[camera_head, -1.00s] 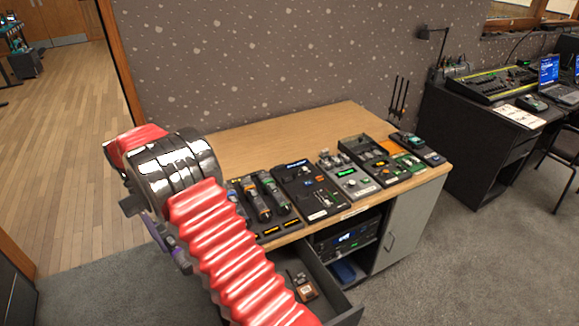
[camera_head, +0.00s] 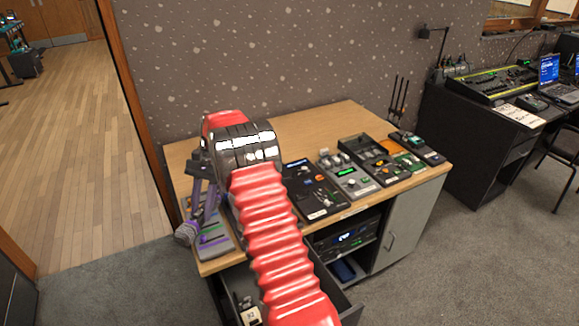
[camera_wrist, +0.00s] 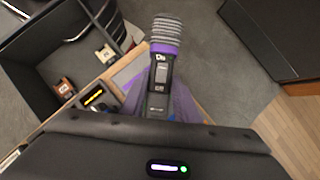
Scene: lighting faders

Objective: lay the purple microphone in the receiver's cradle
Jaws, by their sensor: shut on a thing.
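The purple microphone (camera_head: 187,233) is in my gripper (camera_head: 202,196), beyond the left side of my red arm. In the wrist view the microphone (camera_wrist: 162,72) has a grey mesh head, a purple band and a dark body with a small label. My gripper (camera_wrist: 158,104) is shut around its body, with purple fingers on both sides. The mesh head points away from my wrist. A flat grey unit with purple and green strips (camera_head: 214,242) lies below at the desk's front left corner. The receiver's cradle is mostly hidden behind my arm; I cannot tell which slot is empty.
Several control boxes, such as a dark fader box (camera_head: 316,190) and a grey one (camera_head: 347,176), stand right of my arm on the wooden desk (camera_head: 310,125). An open drawer (camera_wrist: 62,55) with small items juts out below. The desk's back is clear.

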